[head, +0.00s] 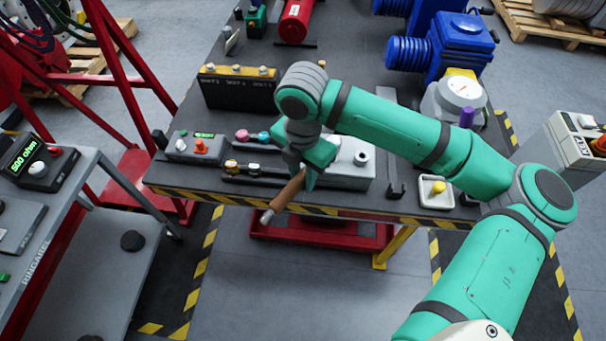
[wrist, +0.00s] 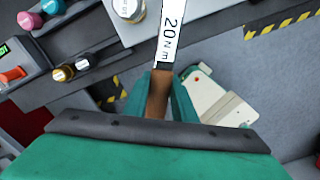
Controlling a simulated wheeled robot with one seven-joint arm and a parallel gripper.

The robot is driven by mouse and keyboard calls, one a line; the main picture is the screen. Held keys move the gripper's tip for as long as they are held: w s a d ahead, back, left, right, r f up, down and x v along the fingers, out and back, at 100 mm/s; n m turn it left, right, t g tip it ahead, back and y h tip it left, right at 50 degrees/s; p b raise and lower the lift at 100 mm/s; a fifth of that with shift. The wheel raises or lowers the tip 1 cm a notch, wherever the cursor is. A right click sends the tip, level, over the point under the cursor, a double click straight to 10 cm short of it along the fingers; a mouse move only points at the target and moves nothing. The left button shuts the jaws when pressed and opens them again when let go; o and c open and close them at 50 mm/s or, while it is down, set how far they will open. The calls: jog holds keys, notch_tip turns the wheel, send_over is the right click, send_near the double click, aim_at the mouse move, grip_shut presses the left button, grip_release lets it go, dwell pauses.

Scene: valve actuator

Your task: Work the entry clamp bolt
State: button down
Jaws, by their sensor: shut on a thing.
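My gripper (head: 307,178) is shut on a brown-handled tool (head: 287,194), which slants down past the front edge of the bench. In the wrist view my gripper (wrist: 163,90) has the brown handle between its fingers, and the tool's white strip (wrist: 171,30) reads "20 N m". A light grey box (head: 345,180) sits on the bench behind and right of my gripper, with a round dark-topped fitting (head: 361,157) on it. The wrist view shows a round fitting (wrist: 129,9) just left of the strip. The tool's far end is hidden or cut off. I cannot tell which part is the entry clamp bolt.
Blue motors (head: 455,45) and a gauge (head: 462,92) are at the right.

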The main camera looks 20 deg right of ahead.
jog(key=shift+f, duration=0.6)
jog(key=shift+r, duration=0.5)
jog(key=shift+s, duration=0.1)
dwell(0.8)
jog(key=shift+f, duration=0.85)
dwell(1.4)
jog(key=shift+w+a+m, duration=0.2)
jog(key=shift+w+m, duration=0.3)
jog(key=shift+w, duration=0.05)
jog(key=shift+w+a+m, duration=0.2)
jog(key=shift+w+m, duration=0.3)
jog(key=shift+w, duration=0.05)
dwell(0.3)
